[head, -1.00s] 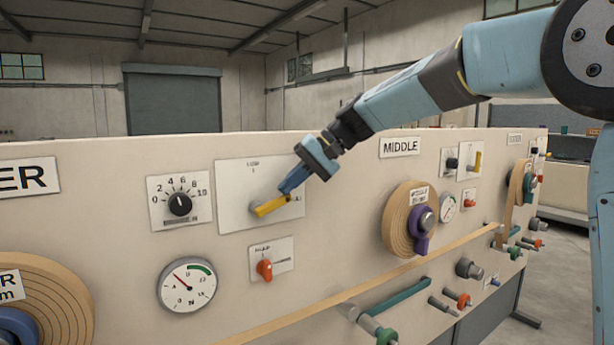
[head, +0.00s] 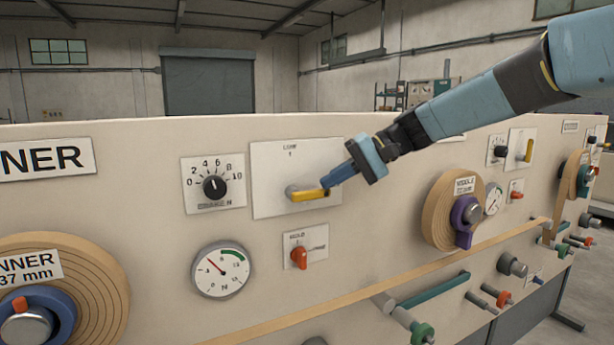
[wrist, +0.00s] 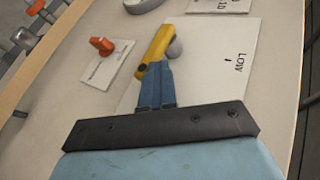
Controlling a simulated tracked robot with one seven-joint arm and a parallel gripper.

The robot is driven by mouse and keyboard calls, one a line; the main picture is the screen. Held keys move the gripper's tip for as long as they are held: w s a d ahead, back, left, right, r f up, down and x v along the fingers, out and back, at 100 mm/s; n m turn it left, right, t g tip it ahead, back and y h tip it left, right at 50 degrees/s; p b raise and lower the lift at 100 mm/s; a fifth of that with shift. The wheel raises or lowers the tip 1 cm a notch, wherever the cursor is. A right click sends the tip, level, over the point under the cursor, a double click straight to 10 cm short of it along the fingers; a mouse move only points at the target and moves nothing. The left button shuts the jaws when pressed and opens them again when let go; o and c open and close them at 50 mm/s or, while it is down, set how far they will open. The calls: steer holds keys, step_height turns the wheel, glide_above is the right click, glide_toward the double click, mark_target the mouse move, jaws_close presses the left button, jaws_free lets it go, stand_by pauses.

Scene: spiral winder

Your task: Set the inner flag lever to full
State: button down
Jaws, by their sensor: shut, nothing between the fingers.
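The inner flag lever (head: 310,195) is a yellow bar on a grey hub, on a white plate (head: 275,160) whose upper part reads LOW. The bar points right, close to level. My gripper (head: 328,187) is shut and empty, with its blue fingertips at the bar's free right end. In the wrist view, the fingertips (wrist: 155,66) meet the lever (wrist: 155,45) near its dark-tipped end; whether they press on it, I cannot tell. The plate's label by the lever's free end is hidden behind my gripper.
A numbered dial (head: 214,187) is left of the plate, with a round gauge (head: 220,270) below. An orange selector knob (head: 299,257) sits just under the lever. The inner roll (head: 85,290) is at lower left, the middle roll (head: 437,215) at right.

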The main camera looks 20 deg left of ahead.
steer(key=shift+w+d+f, duration=0.25)
steer(key=shift+d+f, duration=0.05)
steer(key=shift+f, duration=0.05)
steer(key=w+d+r, duration=0.3)
steer(key=d+r, duration=0.4)
steer(key=r, duration=0.2)
steer(key=shift+w+d, duration=0.15)
steer(key=shift+d, duration=0.1)
steer(key=shift+r, duration=0.1)
steer(key=s+d+f+m+t+h, duration=0.1)
steer(key=s+d+f+t+h, duration=0.2)
steer(key=d, duration=0.9)
steer(key=s+d+f+m+t+h, duration=0.2)
steer(key=s+d+f+t+h, duration=0.2)
steer(key=s+d+f, duration=0.5)
steer(key=s+d+f+m+t+h, duration=0.2)
steer(key=s+d+f, duration=0.4)
steer(key=s+d, duration=0.4)
steer(key=d+t+h, duration=0.1)
steer(key=d, duration=0.5)
steer(key=shift+h, duration=0.3)
steer(key=shift+a, duration=0.1)
